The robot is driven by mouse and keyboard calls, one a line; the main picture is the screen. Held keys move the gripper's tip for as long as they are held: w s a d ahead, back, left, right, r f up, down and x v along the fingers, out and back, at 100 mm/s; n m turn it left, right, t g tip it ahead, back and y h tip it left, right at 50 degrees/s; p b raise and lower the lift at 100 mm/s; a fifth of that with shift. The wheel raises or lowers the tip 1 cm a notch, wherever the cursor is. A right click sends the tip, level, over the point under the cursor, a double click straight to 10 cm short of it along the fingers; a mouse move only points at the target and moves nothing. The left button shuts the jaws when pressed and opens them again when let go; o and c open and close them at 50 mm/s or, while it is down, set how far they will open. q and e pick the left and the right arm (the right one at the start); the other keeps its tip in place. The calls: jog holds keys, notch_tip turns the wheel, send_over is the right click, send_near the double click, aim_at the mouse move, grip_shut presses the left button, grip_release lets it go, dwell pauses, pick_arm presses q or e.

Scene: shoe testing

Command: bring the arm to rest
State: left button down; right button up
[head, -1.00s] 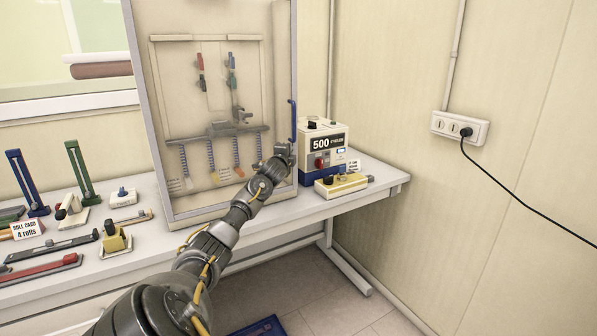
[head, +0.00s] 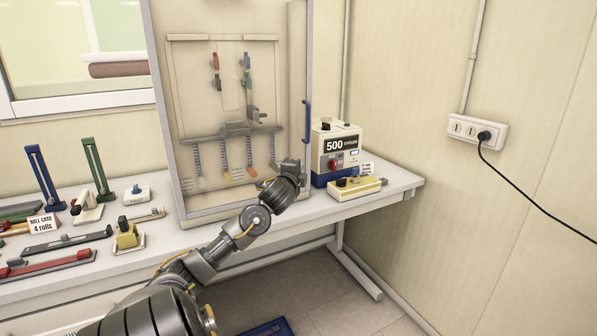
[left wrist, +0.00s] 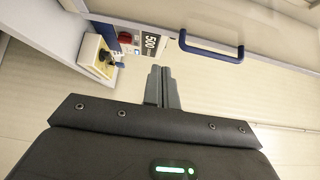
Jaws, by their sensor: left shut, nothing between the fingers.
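My left arm comes in from the lower left in the head view. Its gripper (head: 291,163) is in front of the lower right part of the clear-fronted cabinet (head: 184,150), left of the counter box. In the left wrist view the two fingers of my left gripper (left wrist: 162,84) lie together, with nothing between them. The cabinet's blue handle (left wrist: 210,52) is ahead of them and to the right; it also shows in the head view (head: 308,122). The fingertips are apart from the handle. My right gripper is not in view.
The box marked 500 (head: 336,150) and a yellow switch box (head: 357,187) stand on the white table (head: 398,178), right of the cabinet. Rollers and stands (head: 98,170) fill the table's left part. A wall socket (head: 476,132) holds a black cable. Floor in front is mostly clear.

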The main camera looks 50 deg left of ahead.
pick_arm(q)
jog(key=shift+f, duration=0.15)
dwell(0.4)
notch_tip(320, 180, down, 29)
jog(key=s+d+n+g+h, duration=0.1)
jog(key=s+n+g+h, duration=0.1)
jog(key=n+g+h, duration=0.15)
jog(key=s+d+f+g+h, duration=0.1)
jog(key=s+d+f, duration=0.2)
jog(key=f, duration=0.5)
jog(key=s+d+f+g+h, duration=0.1)
jog(key=s+d+f, duration=0.2)
jog(key=f, duration=0.5)
jog(key=s+d+f+g, duration=0.2)
jog(key=s+d+f, duration=0.15)
jog(key=f, duration=0.45)
jog(key=s+d+f+n+g+h, duration=0.4)
jog(key=s+d+f, duration=1.75)
jog(key=s, duration=0.35)
jog(key=s+d+f+g+h, duration=0.1)
jog(key=s+d+f, duration=0.2)
jog(key=s+d, duration=0.7)
jog(key=shift+s+d+n+g, duration=0.15)
jog(key=shift+s+n+g, duration=0.2)
jog(key=shift+s, duration=0.35)
jog(key=shift+h, duration=0.25)
